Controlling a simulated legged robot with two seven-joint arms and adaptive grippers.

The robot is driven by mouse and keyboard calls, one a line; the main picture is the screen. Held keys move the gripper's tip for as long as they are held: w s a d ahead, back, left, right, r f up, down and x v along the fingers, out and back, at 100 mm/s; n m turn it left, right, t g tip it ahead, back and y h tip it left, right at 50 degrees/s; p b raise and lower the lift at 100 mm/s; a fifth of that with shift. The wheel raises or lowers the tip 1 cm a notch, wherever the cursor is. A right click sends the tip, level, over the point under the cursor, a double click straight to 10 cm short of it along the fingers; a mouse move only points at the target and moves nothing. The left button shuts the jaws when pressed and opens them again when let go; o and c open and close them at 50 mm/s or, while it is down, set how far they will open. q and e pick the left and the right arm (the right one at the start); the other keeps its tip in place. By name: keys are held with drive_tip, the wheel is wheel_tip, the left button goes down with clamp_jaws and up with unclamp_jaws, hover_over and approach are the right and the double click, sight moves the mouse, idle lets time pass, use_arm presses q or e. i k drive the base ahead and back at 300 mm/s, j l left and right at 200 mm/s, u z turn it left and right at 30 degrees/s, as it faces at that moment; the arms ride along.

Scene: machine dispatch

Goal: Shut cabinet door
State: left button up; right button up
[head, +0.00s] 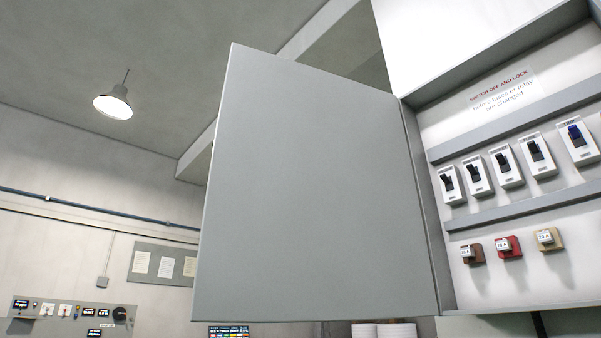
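The cabinet door (315,195) is a large flat grey panel standing wide open in the middle of the head view. Its right edge meets the left side of the cabinet (436,240), and its free edge is on the left. The cabinet's inside shows at the right, with a row of several white switches (507,166) and coloured fuse blocks (508,247) below them. A printed notice (499,90) is on the back panel above. Neither of my grippers shows in this view.
A control panel (70,311) with gauges and a knob is at the lower left. A notice board (162,264) hangs on the wall behind the door. A lamp (113,103) hangs from the ceiling. The space left of the door looks clear.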

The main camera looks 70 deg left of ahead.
sight(312, 213)
drive_tip(key=u, duration=0.45)
drive_tip(key=j+u, duration=0.15)
drive_tip(key=u, duration=0.7)
drive_tip(key=j+u, duration=0.1)
drive_tip(key=u, duration=0.3)
drive_tip(key=i+u, duration=0.1)
drive_tip(key=u, duration=0.35)
drive_tip(key=i+j+u, duration=0.1)
drive_tip(key=u, duration=0.4)
drive_tip(key=i+j+u, duration=0.15)
drive_tip(key=u, duration=0.35)
drive_tip(key=i, duration=1)
drive_tip(key=i+j+z, duration=0.4)
drive_tip(key=i, duration=0.15)
drive_tip(key=z, duration=0.4)
drive_tip(key=i+z, duration=0.1)
drive_tip(key=z, duration=0.35)
drive_tip(key=j+z, duration=0.1)
drive_tip(key=z, duration=0.3)
drive_tip(key=i+z, duration=0.1)
drive_tip(key=z, duration=0.35)
